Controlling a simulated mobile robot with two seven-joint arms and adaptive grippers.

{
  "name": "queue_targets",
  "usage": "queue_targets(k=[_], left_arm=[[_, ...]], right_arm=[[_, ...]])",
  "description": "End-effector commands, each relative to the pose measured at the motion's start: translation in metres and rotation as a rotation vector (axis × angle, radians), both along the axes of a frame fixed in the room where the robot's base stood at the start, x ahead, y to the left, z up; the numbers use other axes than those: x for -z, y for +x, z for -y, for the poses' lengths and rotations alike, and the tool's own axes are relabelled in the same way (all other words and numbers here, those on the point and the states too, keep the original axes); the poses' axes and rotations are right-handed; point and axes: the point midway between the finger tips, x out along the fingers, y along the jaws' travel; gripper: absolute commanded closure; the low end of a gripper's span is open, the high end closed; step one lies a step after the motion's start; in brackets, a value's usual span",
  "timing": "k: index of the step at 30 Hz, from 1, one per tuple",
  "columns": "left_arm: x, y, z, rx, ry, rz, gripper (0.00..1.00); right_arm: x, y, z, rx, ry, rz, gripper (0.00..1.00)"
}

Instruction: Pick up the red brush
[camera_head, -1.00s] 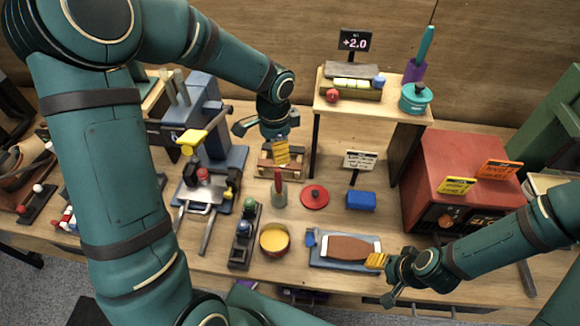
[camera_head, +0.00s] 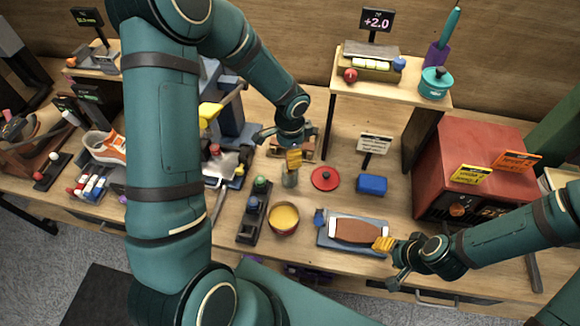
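A small clear jar (camera_head: 289,180) stands on the bench in front of a small wooden rack (camera_head: 276,149). My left gripper (camera_head: 293,159) hangs right over the jar's mouth, its yellow fingertips pointing down. The red upright handle seen in this jar earlier is now hidden behind the fingertips. Whether they touch it or hold it does not show. My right gripper (camera_head: 384,244) is low at the right end of the grey tray (camera_head: 324,235), with yellow tips by the brown-and-white piece (camera_head: 358,230). I cannot tell its opening.
A red round lid (camera_head: 325,178), a blue block (camera_head: 372,185) and a yellow-filled bowl (camera_head: 284,217) are near the jar. A raised shelf (camera_head: 392,88) and red oven (camera_head: 468,150) stand right. A sneaker (camera_head: 106,146) is at left.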

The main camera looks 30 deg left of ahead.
Motion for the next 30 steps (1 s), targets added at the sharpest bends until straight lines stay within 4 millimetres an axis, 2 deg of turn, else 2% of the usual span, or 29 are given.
queue_targets(k=[3, 6, 14, 15, 17, 18, 20, 30], left_arm=[[0.018, -0.001, 0.0, 0.001, 0.0, -0.003, 0.41], [0.026, 0.0, 0.0, 0.002, 0.0, -0.001, 0.41], [0.027, 0.0, 0.0, 0.0, -0.001, 0.001, 0.41], [0.027, 0.0, 0.0, 0.0, -0.001, 0.001, 0.46], [0.027, 0.0, 0.0, 0.001, -0.001, 0.001, 0.67], [0.027, 0.0, 0.0, 0.001, -0.001, 0.001, 0.81], [0.027, 0.0, 0.0, 0.001, -0.001, 0.001, 1.0], [0.027, 0.0, 0.0, 0.001, 0.0, 0.001, 1.0]], right_arm=[[0.0, 0.0, 0.0, 0.0, 0.0, 0.0, 0.51], [0.001, 0.0, 0.0, 0.0, 0.0, 0.0, 0.51], [0.001, 0.0, 0.0, 0.0, 0.0, 0.0, 0.51], [0.001, 0.0, 0.0, 0.0, 0.0, 0.0, 0.51], [0.001, 0.0, 0.0, 0.0, 0.0, 0.0, 0.51], [0.001, 0.0, 0.0, 0.0, 0.0, 0.0, 0.51], [0.001, 0.0, 0.0, 0.0, 0.0, 0.0, 0.51], [0.001, 0.0, 0.0, 0.0, 0.0, 0.0, 0.51]])
